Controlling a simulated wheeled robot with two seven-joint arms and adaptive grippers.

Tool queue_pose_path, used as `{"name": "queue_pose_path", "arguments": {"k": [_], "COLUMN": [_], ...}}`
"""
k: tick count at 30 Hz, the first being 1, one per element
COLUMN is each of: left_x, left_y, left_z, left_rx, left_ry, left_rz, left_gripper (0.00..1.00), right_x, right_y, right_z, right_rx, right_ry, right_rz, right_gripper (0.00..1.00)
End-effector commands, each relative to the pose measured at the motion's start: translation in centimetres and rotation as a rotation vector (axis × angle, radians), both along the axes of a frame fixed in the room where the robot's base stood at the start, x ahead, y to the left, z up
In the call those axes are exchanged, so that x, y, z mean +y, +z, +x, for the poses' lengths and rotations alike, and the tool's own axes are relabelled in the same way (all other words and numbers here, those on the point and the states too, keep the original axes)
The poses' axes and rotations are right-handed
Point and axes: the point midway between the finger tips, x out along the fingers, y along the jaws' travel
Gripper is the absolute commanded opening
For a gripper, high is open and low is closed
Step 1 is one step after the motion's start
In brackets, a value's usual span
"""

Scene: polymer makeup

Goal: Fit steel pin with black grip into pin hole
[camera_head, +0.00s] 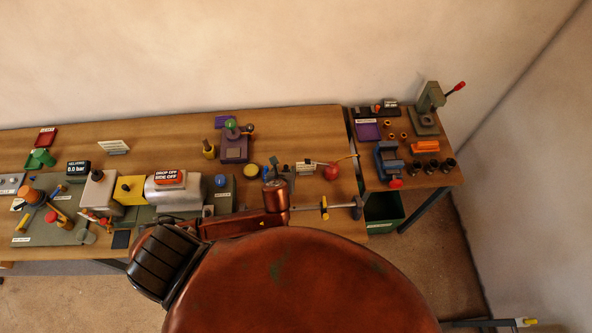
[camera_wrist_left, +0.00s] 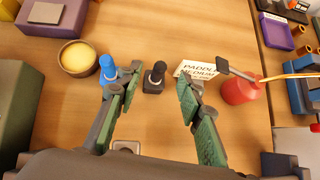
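The pin with the black grip (camera_wrist_left: 155,76) stands upright on a small dark base on the wooden table in the left wrist view. My left gripper (camera_wrist_left: 159,84) is open, its green-padded fingers on either side of that pin and apart from it. A blue-grip pin (camera_wrist_left: 107,66) stands just left, close to the left finger. In the head view my left gripper (camera_head: 279,176) is over the table and mostly hides this spot. The steel shaft of the black-grip pin is hidden. I cannot make out the pin hole. My right gripper is not in view.
A yellow-filled bowl (camera_wrist_left: 78,58) stands left of the pins. A sign (camera_wrist_left: 197,70) and a red oil can (camera_wrist_left: 239,90) with a long spout stand to the right. A silver cylinder machine (camera_head: 175,192) stands left of the gripper. A side table (camera_head: 408,178) holds a press.

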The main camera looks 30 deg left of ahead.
Motion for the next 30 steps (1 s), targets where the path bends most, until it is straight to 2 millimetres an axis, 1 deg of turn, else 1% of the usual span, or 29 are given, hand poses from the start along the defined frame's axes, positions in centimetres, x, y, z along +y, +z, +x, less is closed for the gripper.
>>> {"name": "queue_pose_path", "arguments": {"k": [2, 9, 15, 18, 22, 27, 30], "left_x": [-0.2, 0.5, 1.3, 1.6, 1.7, 1.7, 1.7], "left_y": [-0.5, -2.4, -4.7, -5.6, -6.0, -6.0, -6.0], "left_z": [0.2, 1.8, 3.2, 4.0, 4.3, 4.3, 4.3], "left_rx": [0.005, 0.005, 0.003, 0.002, 0.003, 0.003, 0.002], "left_ry": [-0.010, -0.008, -0.008, -0.008, -0.009, -0.009, -0.008], "left_rz": [-0.004, -0.002, -0.002, -0.002, -0.002, -0.002, -0.002], "left_gripper": [0.35, 0.35, 0.35, 0.35, 0.35, 0.35, 0.28], "right_x": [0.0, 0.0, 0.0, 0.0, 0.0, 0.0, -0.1], "right_y": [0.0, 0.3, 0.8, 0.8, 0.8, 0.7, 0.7], "right_z": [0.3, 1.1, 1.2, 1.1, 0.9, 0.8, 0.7], "right_rx": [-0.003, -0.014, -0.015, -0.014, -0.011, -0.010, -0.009], "right_ry": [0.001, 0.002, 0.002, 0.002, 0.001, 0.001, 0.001], "right_rz": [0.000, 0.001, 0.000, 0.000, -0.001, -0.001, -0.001], "right_gripper": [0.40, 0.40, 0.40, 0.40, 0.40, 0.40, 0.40]}}
